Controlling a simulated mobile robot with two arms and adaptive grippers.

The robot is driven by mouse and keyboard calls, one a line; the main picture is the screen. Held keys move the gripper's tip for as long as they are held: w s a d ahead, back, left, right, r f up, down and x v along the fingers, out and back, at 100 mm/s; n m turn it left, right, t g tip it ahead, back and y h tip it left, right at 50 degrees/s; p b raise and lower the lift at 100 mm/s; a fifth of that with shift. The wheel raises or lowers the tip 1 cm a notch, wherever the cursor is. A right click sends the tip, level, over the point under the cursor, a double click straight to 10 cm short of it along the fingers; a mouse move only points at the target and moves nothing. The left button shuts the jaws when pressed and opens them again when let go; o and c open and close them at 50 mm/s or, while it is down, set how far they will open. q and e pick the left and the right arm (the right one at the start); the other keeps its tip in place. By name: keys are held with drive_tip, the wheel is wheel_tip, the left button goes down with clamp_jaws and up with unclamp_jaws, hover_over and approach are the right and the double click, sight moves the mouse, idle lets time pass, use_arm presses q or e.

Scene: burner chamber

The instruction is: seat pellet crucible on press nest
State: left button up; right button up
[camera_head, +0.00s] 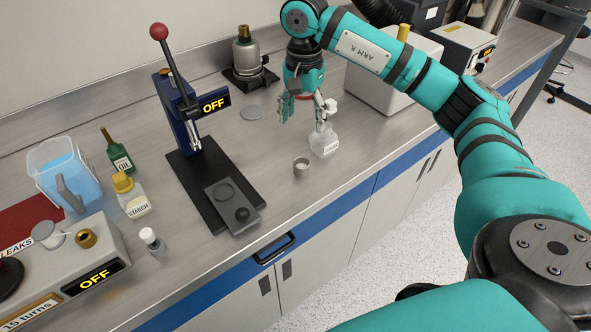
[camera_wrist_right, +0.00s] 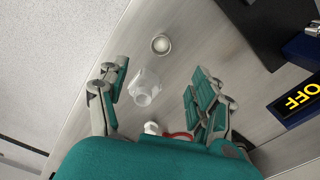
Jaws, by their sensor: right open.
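A small grey metal cup, apparently the pellet crucible (camera_head: 302,168), stands upright on the bench right of the press; it also shows in the right wrist view (camera_wrist_right: 161,44). The press (camera_head: 186,108) has a red-knobbed lever and an OFF display. A grey block with two round features, apparently the press nest (camera_head: 224,193), lies at the front of its base; no cup sits on it. My right gripper (camera_head: 302,108) is open and empty above the bench, behind the crucible. In the wrist view its fingers (camera_wrist_right: 160,90) are apart, with the crucible beyond them. My left gripper is not in view.
A clear labelled bottle (camera_head: 323,142) stands close behind the crucible, and appears between my fingers in the wrist view. A starch bottle (camera_head: 133,197), oil bottle (camera_head: 118,153) and blue-filled container (camera_head: 62,172) stand left. The bench front near the crucible is clear.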

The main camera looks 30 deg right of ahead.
drive_tip(key=p, duration=0.3)
hover_over(302, 164)
drive_tip(key=s+a, duration=0.1)
drive_tip(key=s, duration=0.1)
drive_tip(key=f, duration=1)
drive_tip(key=shift+w+a+f, duration=0.1)
drive_tip(key=shift+w, duration=0.15)
wheel_tip(302, 164, down, 5)
drive_tip(key=shift+w+r+p, duration=0.1)
drive_tip(key=shift+p, duration=1)
drive_tip(key=shift+f, duration=0.3)
drive_tip(key=c, duration=1.3)
